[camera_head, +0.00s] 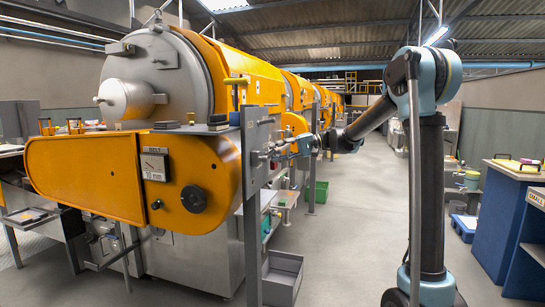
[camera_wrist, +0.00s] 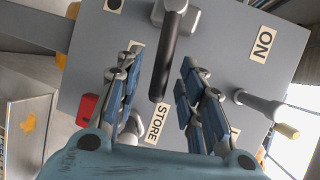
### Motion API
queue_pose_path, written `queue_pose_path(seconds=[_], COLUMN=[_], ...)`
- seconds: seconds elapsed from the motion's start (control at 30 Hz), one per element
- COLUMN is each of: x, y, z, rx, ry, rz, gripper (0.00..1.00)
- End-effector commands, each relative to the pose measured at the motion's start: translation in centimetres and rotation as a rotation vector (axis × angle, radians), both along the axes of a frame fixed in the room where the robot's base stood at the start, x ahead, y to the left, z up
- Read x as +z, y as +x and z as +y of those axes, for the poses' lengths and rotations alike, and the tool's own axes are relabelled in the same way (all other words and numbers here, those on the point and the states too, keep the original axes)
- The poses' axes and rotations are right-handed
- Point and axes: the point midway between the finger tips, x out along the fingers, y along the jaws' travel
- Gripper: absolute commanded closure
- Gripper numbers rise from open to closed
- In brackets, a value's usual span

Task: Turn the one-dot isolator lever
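The isolator lever has a long black handle (camera_wrist: 168,65) on a grey mount at the top of the wrist view. A pale plate with one black dot (camera_wrist: 114,4) is on the grey panel (camera_wrist: 225,45), up and left of the lever. An ON label (camera_wrist: 263,44) is to its right, and a STORE label (camera_wrist: 158,123) is below its end. My gripper (camera_wrist: 160,85) is open, one finger on each side of the handle, with visible gaps. In the head view my gripper (camera_head: 277,153) is at the post-mounted panel (camera_head: 262,130); the lever is too small to tell there.
A red block (camera_wrist: 87,109) is left of my fingers. A grey rod with a yellowish tip (camera_wrist: 287,131) sticks out at right. The orange machine (camera_head: 85,175) stands left of the panel post. A grey bin (camera_head: 283,278) is below. The aisle floor (camera_head: 345,235) is clear.

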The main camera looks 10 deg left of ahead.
Motion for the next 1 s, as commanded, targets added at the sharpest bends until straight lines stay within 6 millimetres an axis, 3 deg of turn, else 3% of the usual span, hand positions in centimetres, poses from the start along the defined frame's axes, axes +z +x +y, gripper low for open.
queue_pose_path(seconds=[0.2, 0.57, 0.73, 1.0], x=[-0.5, -0.6, -0.6, -0.6], y=[-0.7, -0.8, -0.8, -0.8], z=[1.9, 2.3, 2.3, 2.3], rx=[0.001, 0.000, 0.000, 0.000], ry=[0.000, 0.000, 0.000, -0.001], rz=[0.001, 0.001, 0.001, 0.000], gripper=[0.64, 0.64, 0.98, 1.00])
